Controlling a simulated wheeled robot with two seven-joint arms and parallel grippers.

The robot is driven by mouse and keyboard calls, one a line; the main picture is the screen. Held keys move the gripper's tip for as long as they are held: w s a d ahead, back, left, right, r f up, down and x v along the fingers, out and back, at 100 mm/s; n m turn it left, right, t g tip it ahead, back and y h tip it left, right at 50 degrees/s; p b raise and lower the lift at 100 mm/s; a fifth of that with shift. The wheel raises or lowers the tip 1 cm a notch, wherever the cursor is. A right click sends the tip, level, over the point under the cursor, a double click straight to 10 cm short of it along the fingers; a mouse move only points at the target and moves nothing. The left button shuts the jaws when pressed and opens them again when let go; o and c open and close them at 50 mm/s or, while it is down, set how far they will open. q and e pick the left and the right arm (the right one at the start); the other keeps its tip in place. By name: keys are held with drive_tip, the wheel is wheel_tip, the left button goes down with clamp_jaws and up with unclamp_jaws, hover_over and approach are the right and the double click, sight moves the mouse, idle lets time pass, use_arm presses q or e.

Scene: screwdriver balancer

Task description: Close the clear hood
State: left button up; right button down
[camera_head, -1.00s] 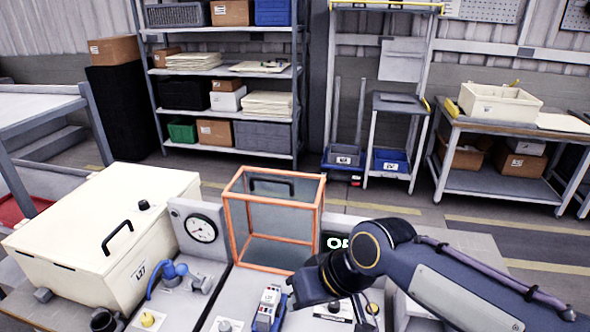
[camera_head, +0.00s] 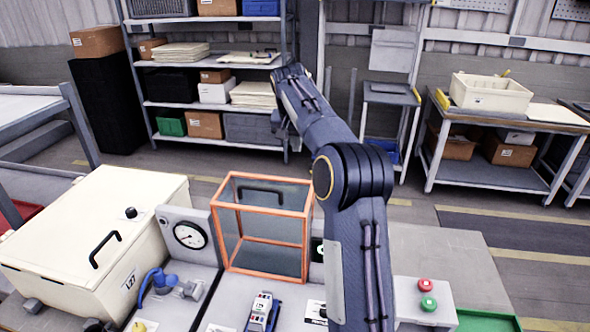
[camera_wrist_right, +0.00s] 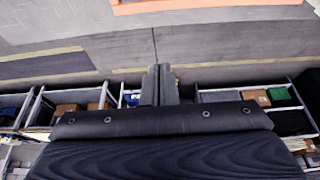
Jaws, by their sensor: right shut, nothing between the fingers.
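The clear hood (camera_head: 262,232) is a see-through box with an orange frame and a dark handle (camera_head: 262,191) near its top. It stands upright on the bench, between the dial gauge and my right arm. I cannot tell from this angle whether it is fully closed. My right arm rises past the hood's right side, with its far end above and behind the hood. My right gripper (camera_wrist_right: 159,84) is shut and empty in the right wrist view, apart from the hood. A strip of orange frame (camera_wrist_right: 190,6) shows at that view's top edge. My left gripper is not in view.
A cream case (camera_head: 85,240) and a dial gauge (camera_head: 189,235) stand left of the hood. A small multicoloured device (camera_head: 262,310) lies in front of it. A box with a red button (camera_head: 425,286) and a green button stands at right. Shelves (camera_head: 215,65) stand behind.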

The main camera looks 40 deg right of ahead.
wheel_tip(320, 180, down, 8)
drive_tip(key=p, duration=0.2)
drive_tip(key=shift+s+a+f, duration=0.25)
drive_tip(key=shift+a, duration=0.05)
idle(0.4)
